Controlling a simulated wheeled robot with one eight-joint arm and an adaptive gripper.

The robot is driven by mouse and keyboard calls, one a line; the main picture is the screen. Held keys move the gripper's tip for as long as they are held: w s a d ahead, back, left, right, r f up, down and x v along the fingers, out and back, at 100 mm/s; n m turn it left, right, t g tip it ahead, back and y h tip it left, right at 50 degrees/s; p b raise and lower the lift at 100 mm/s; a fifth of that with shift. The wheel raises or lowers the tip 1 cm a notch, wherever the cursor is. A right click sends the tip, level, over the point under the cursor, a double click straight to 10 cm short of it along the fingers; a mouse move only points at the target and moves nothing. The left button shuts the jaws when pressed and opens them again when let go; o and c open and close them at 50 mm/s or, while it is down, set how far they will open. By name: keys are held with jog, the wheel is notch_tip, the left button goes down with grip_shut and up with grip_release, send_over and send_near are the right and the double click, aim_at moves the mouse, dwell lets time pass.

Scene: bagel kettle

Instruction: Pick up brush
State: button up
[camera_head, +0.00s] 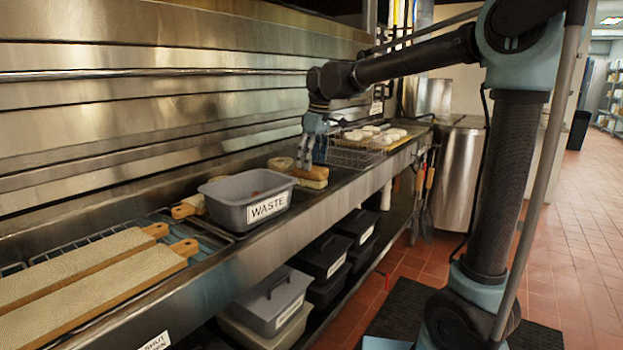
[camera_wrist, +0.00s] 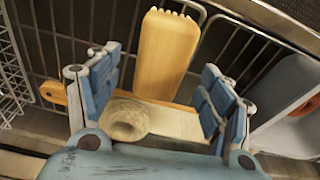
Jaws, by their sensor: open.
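My gripper (camera_head: 312,155) points down low over the counter, between the waste bin and the wire basket in the head view. Its blue fingers are spread apart in the wrist view (camera_wrist: 160,98), with nothing clasped. A yellow-orange wooden block with a notched end (camera_wrist: 167,52), which looks like the brush, lies beyond the fingertips, partly between their lines. It also shows below the gripper in the head view (camera_head: 312,174). A bagel (camera_wrist: 126,120) sits on a cloth-covered board (camera_wrist: 180,123) between the fingers, nearer the palm. Bristles are not clearly visible.
A grey waste bin (camera_head: 246,196) stands close on the left, and a wire basket (camera_head: 352,155) on the right. Two cloth-covered boards (camera_head: 90,270) lie at the front left. The counter's metal edge (camera_wrist: 270,22) runs near the block. Lidded bins (camera_head: 275,300) sit below.

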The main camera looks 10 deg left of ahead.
jog(key=shift+a+f, duration=0.15)
jog(key=shift+f, duration=0.7)
jog(key=shift+a+f, duration=0.15)
jog(key=shift+f, duration=0.7)
jog(key=c, duration=1.2)
notch_tip(320, 180, up, 10)
jog(key=shift+r, duration=0.1)
jog(key=shift+o, duration=0.9)
